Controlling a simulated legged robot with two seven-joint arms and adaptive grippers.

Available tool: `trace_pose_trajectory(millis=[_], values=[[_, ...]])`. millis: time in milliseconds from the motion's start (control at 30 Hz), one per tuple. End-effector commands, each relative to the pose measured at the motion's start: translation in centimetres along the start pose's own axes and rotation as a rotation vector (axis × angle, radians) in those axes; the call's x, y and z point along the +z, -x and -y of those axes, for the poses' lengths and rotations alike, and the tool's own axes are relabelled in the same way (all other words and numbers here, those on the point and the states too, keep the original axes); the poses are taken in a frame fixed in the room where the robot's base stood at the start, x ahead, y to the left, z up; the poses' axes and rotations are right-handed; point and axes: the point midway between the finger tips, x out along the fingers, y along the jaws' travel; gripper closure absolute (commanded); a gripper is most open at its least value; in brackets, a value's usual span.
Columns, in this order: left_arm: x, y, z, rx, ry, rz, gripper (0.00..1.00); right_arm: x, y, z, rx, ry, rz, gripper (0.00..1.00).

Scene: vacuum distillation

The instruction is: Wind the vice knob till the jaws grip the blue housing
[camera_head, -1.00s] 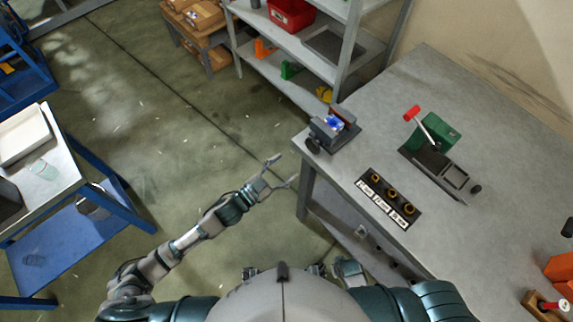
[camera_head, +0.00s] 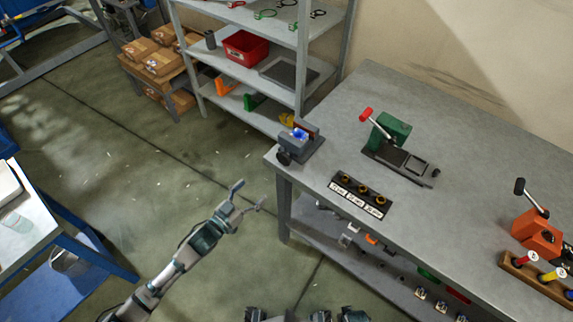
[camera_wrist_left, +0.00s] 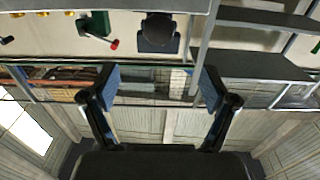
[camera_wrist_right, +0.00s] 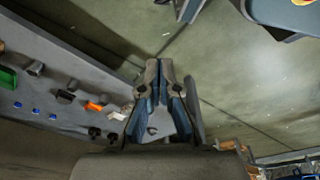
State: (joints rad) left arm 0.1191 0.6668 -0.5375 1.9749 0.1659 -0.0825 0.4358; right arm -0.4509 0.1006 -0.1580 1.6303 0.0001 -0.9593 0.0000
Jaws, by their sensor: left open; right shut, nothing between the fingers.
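The small grey vice (camera_head: 310,147) stands at the near left corner of the workbench. The blue housing (camera_head: 299,133) sits at its jaws; whether they touch it I cannot tell. The dark round vice knob (camera_head: 284,158) faces the bench's left edge. My left gripper (camera_head: 250,195) is open and empty, off that edge and apart from the knob. In the left wrist view, the knob (camera_wrist_left: 160,28) shows ahead, above the space between the spread fingers (camera_wrist_left: 160,80), and the housing is not visible. My right gripper (camera_wrist_right: 159,65) is shut and empty in the right wrist view.
On the grey workbench (camera_head: 450,125) are a green press (camera_head: 390,133), a black labelled block (camera_head: 360,196) and an orange device (camera_head: 537,236). A shelf rack (camera_head: 300,70) stands behind the vice. A blue cart (camera_head: 85,255) is at left, with open floor between.

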Motion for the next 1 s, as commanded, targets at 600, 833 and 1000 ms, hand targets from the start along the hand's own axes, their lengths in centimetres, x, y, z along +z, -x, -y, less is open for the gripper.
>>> trace_pose_trajectory(millis=[600, 833, 1000], values=[[0.0, -13.3, 0.1, 0.0, 0.001, -0.002, 0.14, -1.4, 2.6, -0.2, 0.002, -0.004, -0.005, 1.0], [-0.1, -14.8, 0.0, 0.001, 0.0, -0.002, 0.14, -1.8, 3.3, -0.1, 0.001, -0.004, -0.011, 1.0], [-0.1, -14.9, 0.0, 0.001, 0.0, -0.002, 0.14, -1.8, 3.4, -0.1, 0.002, -0.005, -0.008, 1.0]])
